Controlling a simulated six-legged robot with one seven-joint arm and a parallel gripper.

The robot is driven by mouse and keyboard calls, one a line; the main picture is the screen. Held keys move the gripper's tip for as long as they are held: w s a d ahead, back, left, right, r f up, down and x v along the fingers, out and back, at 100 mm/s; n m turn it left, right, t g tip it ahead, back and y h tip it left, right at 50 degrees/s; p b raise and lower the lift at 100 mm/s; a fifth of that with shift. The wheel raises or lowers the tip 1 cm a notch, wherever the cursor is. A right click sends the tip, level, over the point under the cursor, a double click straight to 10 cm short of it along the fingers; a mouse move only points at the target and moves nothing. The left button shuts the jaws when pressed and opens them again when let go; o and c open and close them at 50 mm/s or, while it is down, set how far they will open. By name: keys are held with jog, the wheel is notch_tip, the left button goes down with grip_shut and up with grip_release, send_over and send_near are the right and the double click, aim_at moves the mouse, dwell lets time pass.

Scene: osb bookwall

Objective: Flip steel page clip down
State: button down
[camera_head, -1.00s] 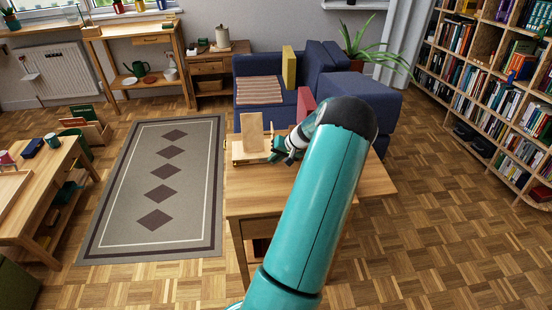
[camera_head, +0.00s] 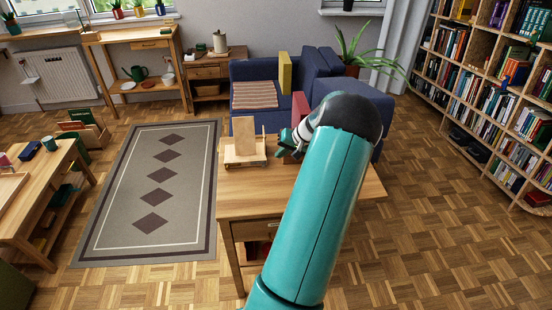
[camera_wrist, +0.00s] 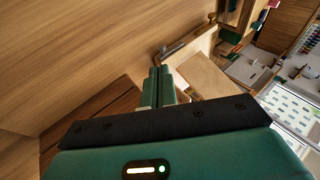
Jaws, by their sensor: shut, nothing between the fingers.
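A wooden book stand (camera_head: 247,161) with an upright tan board (camera_head: 244,138) is on the desk (camera_head: 240,190). In the wrist view the stand (camera_wrist: 203,75) lies just beyond and right of my fingertips. A small grey metal piece, which looks like the steel page clip (camera_wrist: 172,48), lies along the stand's near edge there; whether it is up or down I cannot tell. My gripper (camera_head: 285,144) is right of the stand, partly hidden by my arm. Its fingers (camera_wrist: 159,86) are shut and empty, apart from the clip.
A red-brown object (camera_wrist: 95,125), partly hidden, lies left of my fingers. The blue armchair (camera_head: 258,120) stands behind the desk. The desk's front left is clear. A bookwall (camera_head: 500,110) stands at the right.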

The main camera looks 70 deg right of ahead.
jog(key=v, duration=0.3)
jog(key=s+v, duration=0.1)
jog(key=v, duration=0.1)
jog(key=shift+s+d+f, duration=0.1)
jog(key=shift+s+d, duration=0.1)
jog(key=shift+d, duration=0.1)
